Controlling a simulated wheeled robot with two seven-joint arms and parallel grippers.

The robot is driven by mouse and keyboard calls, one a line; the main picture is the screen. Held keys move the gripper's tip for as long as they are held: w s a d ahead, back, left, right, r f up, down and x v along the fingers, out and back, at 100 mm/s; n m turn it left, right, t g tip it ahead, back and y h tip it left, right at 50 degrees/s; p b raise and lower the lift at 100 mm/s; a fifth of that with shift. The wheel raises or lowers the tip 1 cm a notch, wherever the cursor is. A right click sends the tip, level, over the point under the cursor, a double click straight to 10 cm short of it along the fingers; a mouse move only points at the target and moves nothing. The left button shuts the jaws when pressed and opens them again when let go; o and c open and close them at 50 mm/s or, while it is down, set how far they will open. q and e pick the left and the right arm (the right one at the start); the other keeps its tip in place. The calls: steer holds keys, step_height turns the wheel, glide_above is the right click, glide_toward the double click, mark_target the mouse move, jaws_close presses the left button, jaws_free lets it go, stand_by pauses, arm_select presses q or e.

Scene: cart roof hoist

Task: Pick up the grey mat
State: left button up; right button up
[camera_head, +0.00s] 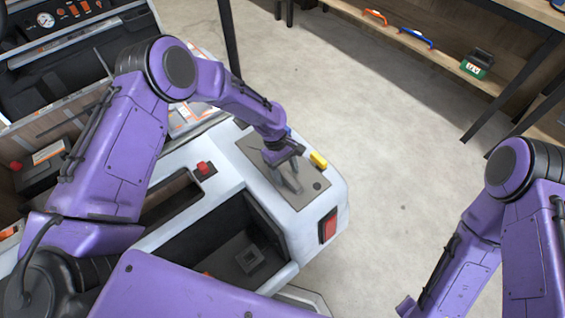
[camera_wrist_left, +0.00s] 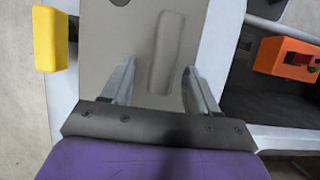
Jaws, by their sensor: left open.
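The grey mat (camera_head: 302,198) lies flat on the white top at the cart's near-right corner; it also shows in the left wrist view (camera_wrist_left: 115,42). A raised or recessed long grey shape (camera_wrist_left: 166,50) is on it; I cannot tell which. My left gripper (camera_head: 287,181) is over the mat and hides part of it. In the left wrist view its two fingers (camera_wrist_left: 160,70) are apart, one on each side of the long shape, with nothing clearly held. I cannot tell whether the fingertips touch the mat. My right arm is at the right; its gripper is out of view.
A yellow block (camera_head: 318,160) stands at the mat's far edge. A red button (camera_head: 203,168) and open dark compartments are in the cart top to the left. A red light (camera_head: 328,225) is on the cart's side. Clear floor lies right of the cart, before a wooden shelf (camera_head: 440,55).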

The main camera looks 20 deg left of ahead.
arm_select(q)
steer(key=shift+s+d, duration=0.1)
steer(key=shift+s, duration=0.15)
steer(key=shift+f, duration=0.1)
steer(key=c, duration=1)
steer(key=shift+w, duration=0.1)
jaws_close()
